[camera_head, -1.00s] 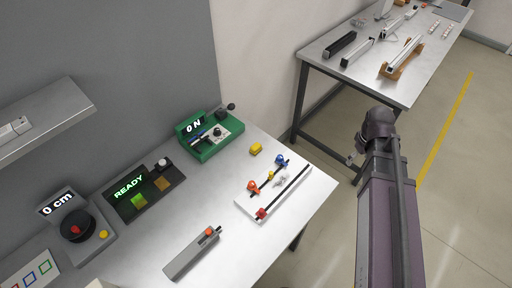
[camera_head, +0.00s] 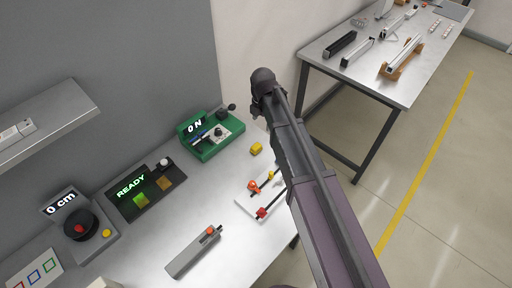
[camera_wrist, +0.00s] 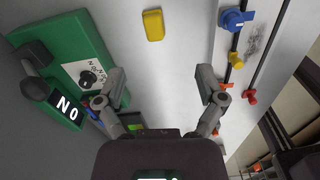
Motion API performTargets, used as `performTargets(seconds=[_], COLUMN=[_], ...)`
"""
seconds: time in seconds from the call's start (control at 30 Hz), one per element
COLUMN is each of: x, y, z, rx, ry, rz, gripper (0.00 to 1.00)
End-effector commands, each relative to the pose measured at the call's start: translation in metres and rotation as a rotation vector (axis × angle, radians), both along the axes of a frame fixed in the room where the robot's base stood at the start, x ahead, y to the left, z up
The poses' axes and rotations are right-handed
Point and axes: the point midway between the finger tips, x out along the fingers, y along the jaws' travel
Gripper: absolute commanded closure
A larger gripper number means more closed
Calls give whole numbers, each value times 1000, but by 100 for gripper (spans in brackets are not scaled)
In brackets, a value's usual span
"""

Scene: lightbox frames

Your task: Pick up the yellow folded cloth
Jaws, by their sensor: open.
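The yellow folded cloth (camera_head: 256,148) is a small yellow block-like shape lying on the grey table (camera_head: 218,212) near its back edge. It sits between the green device and the white rail board. In the wrist view the cloth (camera_wrist: 153,25) lies near the top, left of centre and in full sight. My gripper (camera_wrist: 162,76) is open and empty, its two fingers spread wide. The cloth is beyond the fingertips, apart from them. In the head view my gripper is mostly hidden by my arm, above the table's back right side.
A green device (camera_head: 212,143) reading "0 N" stands left of the cloth. A white board (camera_head: 250,207) with rods and coloured knobs is to its right, partly behind my arm. A black "READY" device (camera_head: 120,204) and a grey handled tool (camera_head: 192,252) stand further left and nearer.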

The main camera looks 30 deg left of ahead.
Motion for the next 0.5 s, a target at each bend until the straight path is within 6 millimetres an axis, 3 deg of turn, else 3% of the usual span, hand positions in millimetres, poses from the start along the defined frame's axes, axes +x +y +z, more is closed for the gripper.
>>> performTargets(seconds=[0.13, 0.5], x=[-6, -7], y=[19, 21], z=[1, 1], rx=[0, 0], ry=[0, 0], rz=[97, 119], gripper=[11, 11])
